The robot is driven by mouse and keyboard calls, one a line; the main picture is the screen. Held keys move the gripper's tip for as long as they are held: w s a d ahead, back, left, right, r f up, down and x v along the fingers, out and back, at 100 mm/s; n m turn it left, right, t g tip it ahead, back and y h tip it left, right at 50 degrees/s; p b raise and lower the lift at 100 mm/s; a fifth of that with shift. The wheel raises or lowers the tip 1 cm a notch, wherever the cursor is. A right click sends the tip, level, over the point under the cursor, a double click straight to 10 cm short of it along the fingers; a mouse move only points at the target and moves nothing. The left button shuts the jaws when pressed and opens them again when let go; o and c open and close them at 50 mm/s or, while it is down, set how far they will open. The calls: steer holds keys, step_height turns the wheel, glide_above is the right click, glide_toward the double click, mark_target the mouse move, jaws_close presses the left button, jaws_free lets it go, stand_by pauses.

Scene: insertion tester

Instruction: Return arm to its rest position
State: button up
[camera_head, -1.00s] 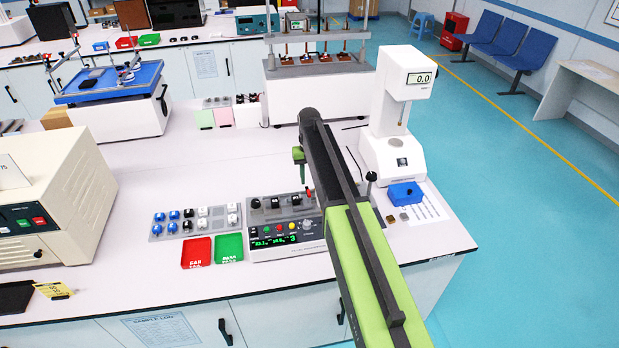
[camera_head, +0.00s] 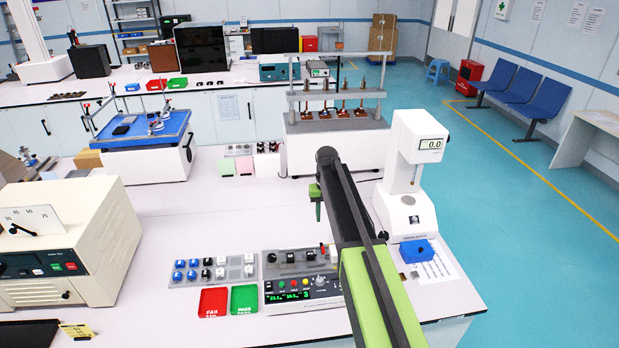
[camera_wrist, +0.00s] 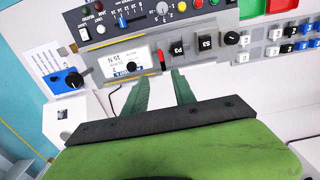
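My arm (camera_head: 375,285) reaches out over the white bench from the lower right, with my gripper (camera_head: 316,203) at its far end, partly hidden by the arm. In the wrist view my gripper (camera_wrist: 162,75) has its two green fingers apart, with nothing held between them. It hangs above the bench, apart from the insertion tester (camera_head: 300,290) with the green readout. That tester also shows upside down in the wrist view (camera_wrist: 125,65).
A white force gauge stand (camera_head: 408,205) and a blue block (camera_head: 417,250) are right of my arm. A switch tray (camera_head: 212,271), red bin (camera_head: 213,302) and green bin (camera_head: 244,299) lie left. A beige machine (camera_head: 105,235) stands far left. The bench middle is clear.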

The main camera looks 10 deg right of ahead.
steer(key=s+f+b, duration=0.7)
steer(key=s, duration=0.7)
steer(key=s+a+f+b, duration=0.1)
steer(key=s+f+b, duration=0.5)
steer(key=s, duration=0.7)
step_height(320, 180, down, 2)
steer(key=shift+s+f+b, duration=0.1)
steer(key=shift+s+b, duration=0.25)
steer(key=shift+b, duration=0.05)
